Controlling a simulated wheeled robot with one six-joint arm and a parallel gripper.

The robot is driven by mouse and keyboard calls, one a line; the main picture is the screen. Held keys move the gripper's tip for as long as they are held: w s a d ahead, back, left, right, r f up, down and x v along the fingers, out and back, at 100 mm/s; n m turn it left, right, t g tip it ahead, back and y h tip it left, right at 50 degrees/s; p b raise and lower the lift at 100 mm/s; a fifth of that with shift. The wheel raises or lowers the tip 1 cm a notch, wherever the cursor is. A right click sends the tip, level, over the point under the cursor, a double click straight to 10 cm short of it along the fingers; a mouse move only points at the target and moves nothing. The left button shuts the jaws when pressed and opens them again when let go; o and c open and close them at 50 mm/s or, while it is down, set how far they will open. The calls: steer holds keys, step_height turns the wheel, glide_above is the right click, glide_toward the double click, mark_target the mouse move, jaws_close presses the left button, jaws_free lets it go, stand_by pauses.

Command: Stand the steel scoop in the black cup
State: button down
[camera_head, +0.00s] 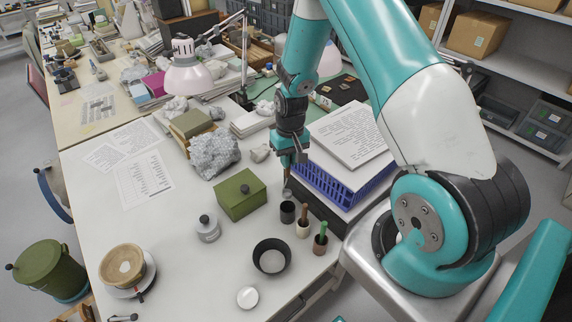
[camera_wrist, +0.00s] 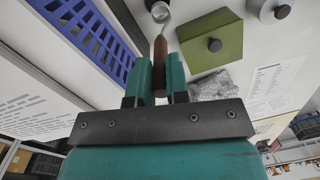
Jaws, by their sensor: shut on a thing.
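The black cup (camera_head: 287,214) stands upright on the white table, left of two other small cups. My gripper (camera_head: 288,162) is above it, pointing down. In the wrist view my gripper (camera_wrist: 160,80) is shut on the brown handle of the steel scoop (camera_wrist: 158,52). The scoop's thin neck and pale metal end show beyond the fingertips, at the top of the wrist view. In the head view the scoop hangs roughly upright over the black cup's mouth. I cannot tell whether its tip is inside the cup or just above it.
A pale cup (camera_head: 303,230) and a brown cup (camera_head: 320,248), each holding a tool, stand close right. A blue crate (camera_head: 335,187) is behind right. A black bowl (camera_head: 271,257) stands in front.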

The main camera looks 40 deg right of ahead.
mark_target(289, 190)
steer(key=shift+w+d+f, duration=0.15)
steer(key=shift+d+f, duration=0.2)
steer(key=shift+f+b, duration=4.15)
steer(key=shift+f, duration=1.45)
steer(key=c, duration=1)
jaws_free()
steer(key=shift+c, duration=0.2)
steer(key=shift+r, duration=0.15)
step_height(289, 190, up, 20)
steer(key=b, duration=0.3)
steer(key=shift+b, duration=0.35)
